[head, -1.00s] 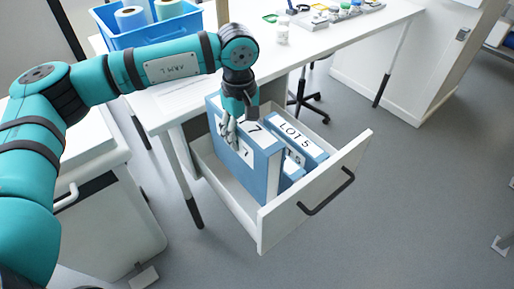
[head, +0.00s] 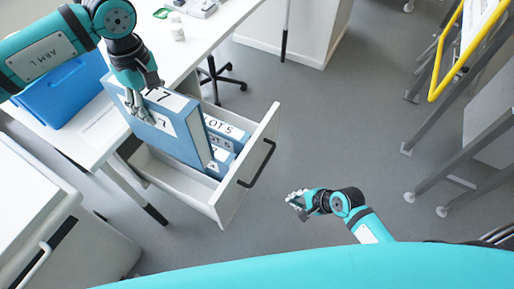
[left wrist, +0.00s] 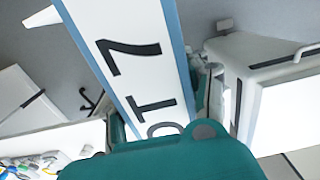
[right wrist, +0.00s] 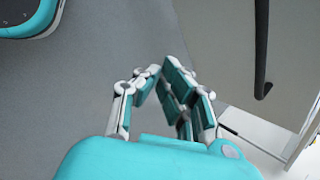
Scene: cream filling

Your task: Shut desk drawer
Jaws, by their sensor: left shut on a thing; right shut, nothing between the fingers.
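The desk drawer (head: 237,190) is pulled out from under the white desk. Its front panel has a black handle (head: 262,165); the panel and handle also show at the right of the right wrist view (right wrist: 262,60). My left gripper (head: 138,105) is shut on the top of a large blue binder (head: 170,138), marked with a 7, standing in or just above the drawer; the drawer wall hides its lower part. The binder's label fills the left wrist view (left wrist: 135,60). My right gripper (head: 297,200) is shut and empty, right of the drawer front and apart from it.
Blue LOT binders (head: 225,128) lie in the drawer. A blue bin (head: 65,95) stands on the desk (head: 100,130). A white cabinet (head: 30,220) is at the left, a yellow-railed ladder (head: 445,60) at the right. The floor before the drawer is clear.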

